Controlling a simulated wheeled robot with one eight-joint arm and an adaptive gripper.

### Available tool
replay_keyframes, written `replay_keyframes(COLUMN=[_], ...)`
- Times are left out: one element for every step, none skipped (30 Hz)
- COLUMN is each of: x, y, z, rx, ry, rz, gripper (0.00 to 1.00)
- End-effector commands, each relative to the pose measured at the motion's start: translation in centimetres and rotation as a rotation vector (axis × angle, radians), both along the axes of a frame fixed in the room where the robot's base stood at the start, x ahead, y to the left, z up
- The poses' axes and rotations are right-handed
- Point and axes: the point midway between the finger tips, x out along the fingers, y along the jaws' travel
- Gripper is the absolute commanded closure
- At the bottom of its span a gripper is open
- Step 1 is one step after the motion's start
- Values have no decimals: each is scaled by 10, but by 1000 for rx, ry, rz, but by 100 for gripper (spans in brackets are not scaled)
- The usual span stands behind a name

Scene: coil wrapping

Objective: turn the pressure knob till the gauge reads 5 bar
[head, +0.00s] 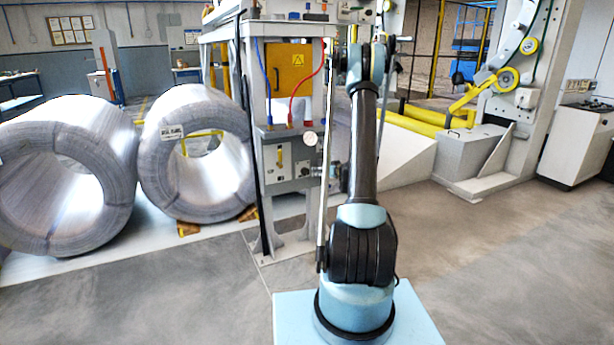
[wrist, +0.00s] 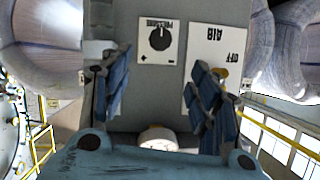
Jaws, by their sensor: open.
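The black round pressure knob (wrist: 159,39) sits on a white label with a plus and a minus mark, on the grey panel, upside down in the wrist view. My gripper (wrist: 160,95) is open and empty. Its two blue fingers stand apart in front of the panel, with the knob above the gap between them and not between the fingertips as seen. A round white gauge (head: 310,138) shows on the machine column in the head view. It is too small there to read. A whitish round part (wrist: 158,138) shows low between the fingers; no dial face is visible on it.
A white label reading AIR OFF (wrist: 215,52) is beside the knob, partly behind the right finger. In the head view, red and blue hoses run down the column near a yellow box (head: 288,70). Large wire coils (head: 195,150) stand at left. Open floor lies at right.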

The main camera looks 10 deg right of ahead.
Motion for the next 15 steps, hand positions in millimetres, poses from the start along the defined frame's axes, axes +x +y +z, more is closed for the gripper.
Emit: replay_keyframes(x=[7, 12, 17, 22, 27, 33, 37, 42, 48, 52, 57, 62, 67, 72, 78], y=[4, 6, 9, 11, 13, 15, 17, 19, 22, 24, 26, 29, 30, 32, 35], z=[-4, -6, -8, -10, -12, -15, -17, -19, -21, -24, -25, -28, -30, -32, -34], rx=[0, 0, 0, 0, 0, 0, 1, 0, -1, 0, 0, 0, 0, 1, 1], ry=[0, 0, 0, 0, 0, 0, 0, 0, 1, 1, 1, 1, 1, 0, 0], rz=[1, 1, 2, 3, 3, 2, 2, 1, 1, 2, 2, 2, 2, 2, 2], gripper=[44, 44, 44, 44, 44, 44, 44, 44, 44, 44, 44, 44, 44, 44, 44])
